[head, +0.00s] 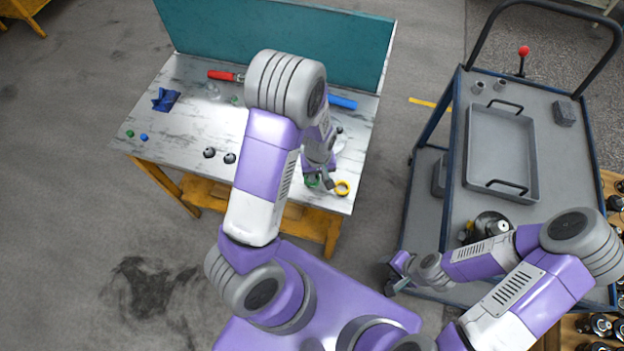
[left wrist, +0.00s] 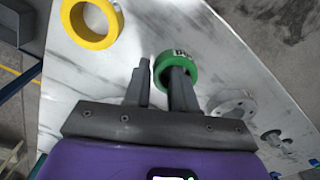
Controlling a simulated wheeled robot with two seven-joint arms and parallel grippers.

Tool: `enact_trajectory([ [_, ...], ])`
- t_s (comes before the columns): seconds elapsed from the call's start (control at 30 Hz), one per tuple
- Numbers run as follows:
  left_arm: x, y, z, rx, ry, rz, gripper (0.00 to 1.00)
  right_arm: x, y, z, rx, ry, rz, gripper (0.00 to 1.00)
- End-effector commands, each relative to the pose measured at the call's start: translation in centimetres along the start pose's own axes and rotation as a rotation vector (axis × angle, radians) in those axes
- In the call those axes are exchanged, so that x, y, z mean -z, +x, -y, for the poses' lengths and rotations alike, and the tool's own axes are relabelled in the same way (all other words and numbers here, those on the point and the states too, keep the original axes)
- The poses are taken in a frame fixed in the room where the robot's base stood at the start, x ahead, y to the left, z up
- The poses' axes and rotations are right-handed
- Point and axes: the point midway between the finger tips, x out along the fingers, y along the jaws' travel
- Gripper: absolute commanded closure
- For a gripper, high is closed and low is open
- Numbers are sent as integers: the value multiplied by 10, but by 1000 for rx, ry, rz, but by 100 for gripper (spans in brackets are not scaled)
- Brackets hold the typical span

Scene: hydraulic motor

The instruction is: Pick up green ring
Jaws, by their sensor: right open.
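The green ring (left wrist: 176,68) is beside the marble tabletop's edge in the left wrist view, and partly shows in the head view (head: 312,182). My left gripper (left wrist: 161,72) is at the ring. One finger overlaps the ring's opening and the other is just outside its left wall, so the wall lies between them. I cannot tell whether the fingers press on it. In the head view my left gripper (head: 325,182) is low over the table's front right part. My right gripper (head: 392,284) is open beside the cart, away from the ring.
A yellow ring (left wrist: 92,22) lies close by on the table (head: 185,118). A grey flanged part (left wrist: 232,104) is on the other side. A cart with a grey tray (head: 502,150) stands right.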

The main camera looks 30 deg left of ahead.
Motion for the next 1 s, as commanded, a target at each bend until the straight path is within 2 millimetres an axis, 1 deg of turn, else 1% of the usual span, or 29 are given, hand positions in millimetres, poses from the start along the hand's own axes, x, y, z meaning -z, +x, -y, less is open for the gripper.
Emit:
enact_trajectory([
  [0.2,0,0,0,-1,0,-1,75,0,0,0,0,0,0,57],
  [0.37,0,0,0,0,0,-1,99,0,0,0,0,0,0,57],
  [0.7,0,-2,0,-1,0,-1,100,0,-1,0,0,0,0,57],
  [0.77,0,-6,-1,-1,1,-1,100,0,-2,1,0,0,0,57],
  [0.83,1,-15,-1,-2,1,-2,100,0,-4,2,0,0,0,57],
  [1.0,1,-51,-2,-4,2,-4,100,-1,-13,5,0,0,0,57],
])
